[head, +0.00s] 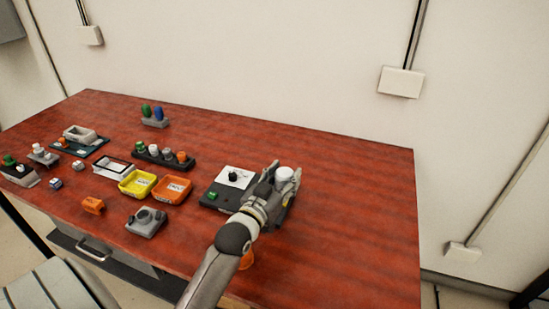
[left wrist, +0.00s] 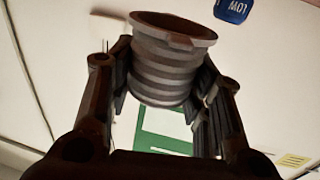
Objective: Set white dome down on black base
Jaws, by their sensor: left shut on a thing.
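My left gripper (head: 275,190) is shut on the white dome (head: 285,174), whose pale top shows between the fingers in the head view. In the left wrist view a ribbed, shaded round piece, the held dome (left wrist: 165,65), sits between the two fingers (left wrist: 160,95). A dark strip shows under the gripper at its right in the head view. I cannot tell whether it is the black base or a finger. A black panel (head: 212,198) with a white card, a dark knob and a green button lies just left of the gripper. My right gripper is not in view.
Yellow (head: 127,190) and orange (head: 160,194) trays, a grey device (head: 146,221) and a dark rack (head: 150,160) with several coloured caps stand to the left. An orange thing shows partly behind my arm. The right side of the red table (head: 360,220) is clear.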

